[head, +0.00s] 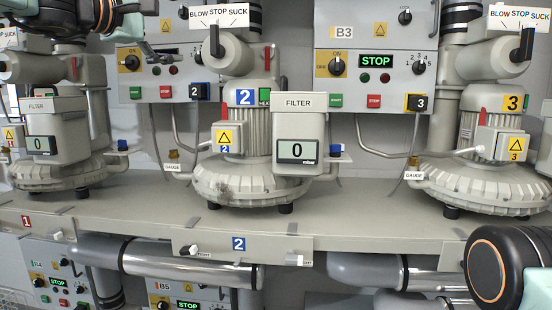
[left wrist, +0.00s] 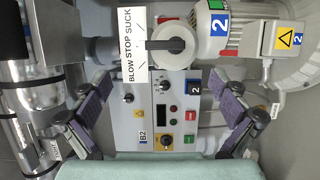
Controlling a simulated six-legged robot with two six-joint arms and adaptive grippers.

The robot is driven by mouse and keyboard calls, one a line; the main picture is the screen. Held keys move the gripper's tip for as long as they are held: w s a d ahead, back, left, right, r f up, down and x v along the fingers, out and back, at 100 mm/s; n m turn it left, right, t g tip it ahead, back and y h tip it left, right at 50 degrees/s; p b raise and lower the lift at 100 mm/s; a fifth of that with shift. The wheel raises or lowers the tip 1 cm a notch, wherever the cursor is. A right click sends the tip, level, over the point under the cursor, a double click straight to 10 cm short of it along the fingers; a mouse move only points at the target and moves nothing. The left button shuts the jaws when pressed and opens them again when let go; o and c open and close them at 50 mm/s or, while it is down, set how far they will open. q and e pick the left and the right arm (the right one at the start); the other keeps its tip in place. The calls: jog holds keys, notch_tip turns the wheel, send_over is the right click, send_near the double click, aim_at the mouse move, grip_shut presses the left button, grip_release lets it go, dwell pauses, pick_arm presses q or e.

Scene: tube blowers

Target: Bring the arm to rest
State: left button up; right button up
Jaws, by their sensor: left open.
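My left gripper (head: 155,48) is at the upper left of the head view, in front of the panel between blower 1 and blower 2. Its arm comes in from the top left. In the left wrist view the gripper (left wrist: 163,112) shows two purple-padded fingers spread wide apart, with nothing between them. Panel B2 (left wrist: 165,125), with its knobs and buttons, lies beyond the open fingers. No contact with it is visible. A black joint with an orange ring (head: 488,270) at the lower right of the head view appears to be my right arm; its gripper is not seen.
Blower 2 (head: 245,180) stands mid-shelf with a filter box (head: 300,145) reading 0. Blower 1 (head: 60,165) is left, blower 3 (head: 480,180) right. Panel B3 (head: 375,65) shows STOP. Silver pipes (head: 190,262) run below the shelf.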

aim_at(215, 37)
pick_arm(q)
jog(key=x, duration=0.7)
jog(key=shift+w+d+f, duration=0.15)
jog(key=shift+f, duration=0.05)
jog(key=shift+x, duration=2.45)
jog(key=shift+s+r, duration=0.1)
jog(key=shift+s, duration=0.2)
